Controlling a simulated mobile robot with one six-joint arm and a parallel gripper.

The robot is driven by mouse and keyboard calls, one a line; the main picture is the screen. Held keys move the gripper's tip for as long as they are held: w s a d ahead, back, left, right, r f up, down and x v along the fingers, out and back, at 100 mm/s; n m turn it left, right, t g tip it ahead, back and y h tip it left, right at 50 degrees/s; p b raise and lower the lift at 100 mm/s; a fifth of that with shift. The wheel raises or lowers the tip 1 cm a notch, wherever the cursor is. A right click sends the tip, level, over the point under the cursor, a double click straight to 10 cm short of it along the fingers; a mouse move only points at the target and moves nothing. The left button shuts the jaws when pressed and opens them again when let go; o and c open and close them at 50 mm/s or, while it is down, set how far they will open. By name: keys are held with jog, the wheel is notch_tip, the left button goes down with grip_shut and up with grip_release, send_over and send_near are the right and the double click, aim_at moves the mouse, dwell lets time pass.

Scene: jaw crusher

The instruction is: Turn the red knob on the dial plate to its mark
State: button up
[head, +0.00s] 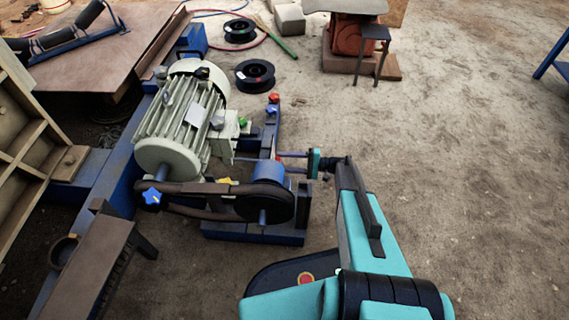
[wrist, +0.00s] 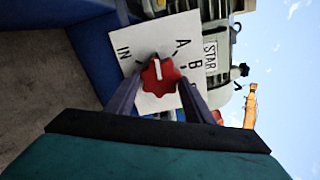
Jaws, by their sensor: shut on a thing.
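The red knob (wrist: 159,76) has a lobed edge and a white pointer line. It sits on the white dial plate (wrist: 140,42), which carries the letters IN, A and B. In the wrist view the pointer line points up, between IN on the left and A on the upper right. My gripper (wrist: 160,84) is shut on the knob, with one dark finger on each side. In the head view my gripper (head: 282,162) reaches left to the blue frame beside the motor. The knob is small and mostly hidden there.
A grey-green motor (head: 185,112) and a dark belt drive (head: 215,193) stand just left of my gripper. Red (head: 273,97), green (head: 243,122), yellow (head: 225,181) and blue (head: 152,196) star knobs are nearby. Black spools (head: 255,74) lie behind.

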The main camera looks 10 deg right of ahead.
jog(key=n+b, duration=0.5)
jog(key=n, duration=0.5)
jog(key=shift+w+r+n, duration=0.1)
jog(key=shift+n, duration=0.2)
dwell(0.4)
jog(key=o, duration=1)
jog(key=shift+o, duration=0.2)
jog(key=shift+d, duration=0.1)
